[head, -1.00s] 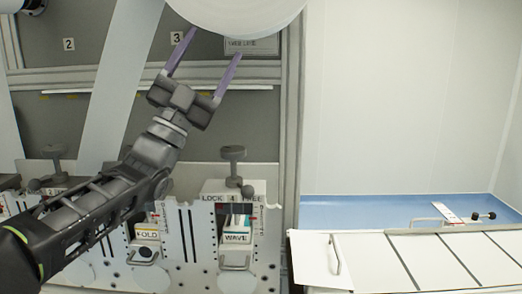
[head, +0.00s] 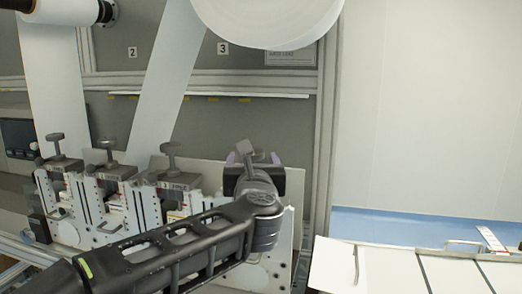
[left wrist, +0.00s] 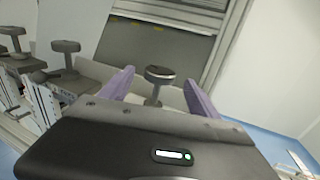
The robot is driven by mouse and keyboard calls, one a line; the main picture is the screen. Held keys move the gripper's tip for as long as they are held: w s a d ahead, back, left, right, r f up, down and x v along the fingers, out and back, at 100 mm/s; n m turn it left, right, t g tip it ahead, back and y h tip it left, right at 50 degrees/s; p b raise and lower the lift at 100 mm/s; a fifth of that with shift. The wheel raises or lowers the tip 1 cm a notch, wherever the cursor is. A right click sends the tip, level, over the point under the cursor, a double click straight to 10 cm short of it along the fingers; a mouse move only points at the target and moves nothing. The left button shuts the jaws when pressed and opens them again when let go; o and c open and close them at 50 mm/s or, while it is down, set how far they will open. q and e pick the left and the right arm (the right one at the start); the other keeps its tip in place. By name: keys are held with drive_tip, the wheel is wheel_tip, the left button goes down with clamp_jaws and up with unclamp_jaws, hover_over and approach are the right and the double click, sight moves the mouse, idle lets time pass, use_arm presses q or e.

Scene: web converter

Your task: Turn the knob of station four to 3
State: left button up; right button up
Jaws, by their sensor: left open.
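The knob of station four, a grey T-shaped handle on a stem, stands upright in the head view (head: 245,148), partly hidden by my left gripper. It also shows in the left wrist view (left wrist: 160,73), between the two purple fingers. My left gripper (head: 253,158) is open around the knob, with a visible gap on each side in the wrist view. The gripper and forearm hide station four's body and its labels in the head view. I cannot read the knob's setting. My right gripper is not in view.
Similar knobs stand to the left, the nearest being station three's knob (head: 172,150). A large white roll (head: 265,22) hangs above, and a white web (head: 165,75) runs down behind the stations. A white-topped table (head: 395,268) is at the right.

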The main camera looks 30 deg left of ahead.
use_arm(q)
drive_tip(key=shift+w+a+f, duration=0.25)
drive_tip(key=shift+w+f, duration=0.05)
drive_tip(key=shift+w, duration=0.2)
drive_tip(key=shift+s+d+r, duration=0.2)
drive_tip(key=shift+s, duration=0.15)
drive_tip(key=shift+w+a+f, duration=0.1)
drive_tip(key=shift+w+a, duration=0.2)
drive_tip(key=shift+w, duration=0.1)
drive_tip(key=p+x, duration=0.2)
drive_tip(key=x, duration=0.5)
drive_tip(key=shift+a, duration=0.1)
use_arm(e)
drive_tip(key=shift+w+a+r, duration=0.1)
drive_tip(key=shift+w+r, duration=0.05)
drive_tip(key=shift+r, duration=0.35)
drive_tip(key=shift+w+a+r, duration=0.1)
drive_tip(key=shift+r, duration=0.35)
use_arm(q)
drive_tip(key=shift+c, duration=0.4)
drive_tip(key=c, duration=1.3)
drive_tip(key=shift+o, duration=0.2)
drive_tip(key=shift+f, duration=0.1)
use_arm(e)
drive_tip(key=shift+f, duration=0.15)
